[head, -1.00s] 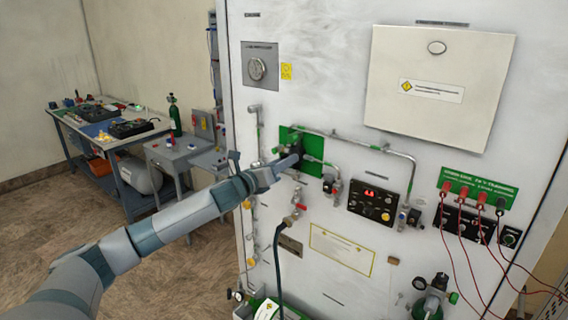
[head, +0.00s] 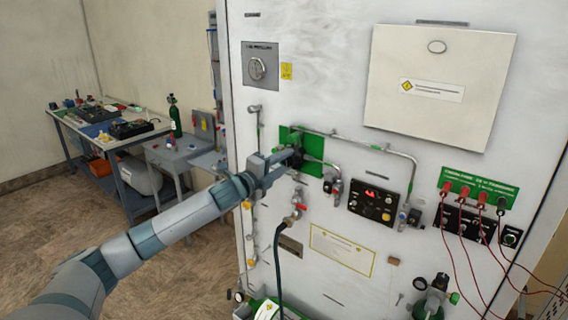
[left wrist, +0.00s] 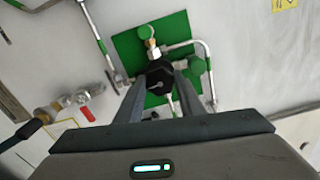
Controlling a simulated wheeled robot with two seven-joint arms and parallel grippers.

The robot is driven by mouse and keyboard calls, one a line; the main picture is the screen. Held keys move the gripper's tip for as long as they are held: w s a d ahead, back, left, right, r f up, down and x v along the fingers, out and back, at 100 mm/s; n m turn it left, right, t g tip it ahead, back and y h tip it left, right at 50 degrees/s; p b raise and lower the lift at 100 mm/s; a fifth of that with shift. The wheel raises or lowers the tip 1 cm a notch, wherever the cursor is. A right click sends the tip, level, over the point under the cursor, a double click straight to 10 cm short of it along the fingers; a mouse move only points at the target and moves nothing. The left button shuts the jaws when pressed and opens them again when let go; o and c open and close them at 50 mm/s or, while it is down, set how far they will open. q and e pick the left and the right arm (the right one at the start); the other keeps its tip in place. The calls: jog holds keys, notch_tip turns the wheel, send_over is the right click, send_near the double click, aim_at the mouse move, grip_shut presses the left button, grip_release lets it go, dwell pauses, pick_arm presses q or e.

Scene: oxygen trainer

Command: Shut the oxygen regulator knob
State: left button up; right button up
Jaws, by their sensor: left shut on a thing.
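The regulator knob (left wrist: 158,76) is black with several flat sides, and sits in front of the green plate (left wrist: 128,50) on the white panel. In the left wrist view my left gripper (left wrist: 158,88) has one finger on each side of the knob, shut on it. In the head view my left gripper (head: 282,166) reaches in from the left to the green plate (head: 315,147), and its fingers partly hide the dark knob (head: 295,157). A brass fitting and a green knob show beside it in the left wrist view. My right gripper is not in view.
Metal pipes (head: 400,155) run right from the plate. A red-handled valve with a dark hose (head: 277,255) hangs below. A display box (head: 374,202) and red cables (head: 450,240) are to the right. A workbench (head: 110,140) stands far left.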

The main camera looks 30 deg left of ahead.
pick_arm(q)
jog(key=n, duration=0.4)
jog(key=shift+n, duration=0.3)
jog(key=n, duration=0.4)
jog(key=shift+f+n, duration=0.1)
jog(key=shift+n, duration=0.2)
jog(key=n, duration=0.3)
jog(key=shift+n, duration=0.3)
jog(key=n, duration=0.4)
jog(key=shift+n, duration=0.3)
jog(key=n, duration=0.4)
jog(key=shift+d+f+n+p, duration=0.1)
jog(key=shift+d+n+p, duration=0.05)
jog(key=shift+n+p, duration=0.15)
jog(key=n, duration=0.9)
jog(key=shift+n, duration=2)
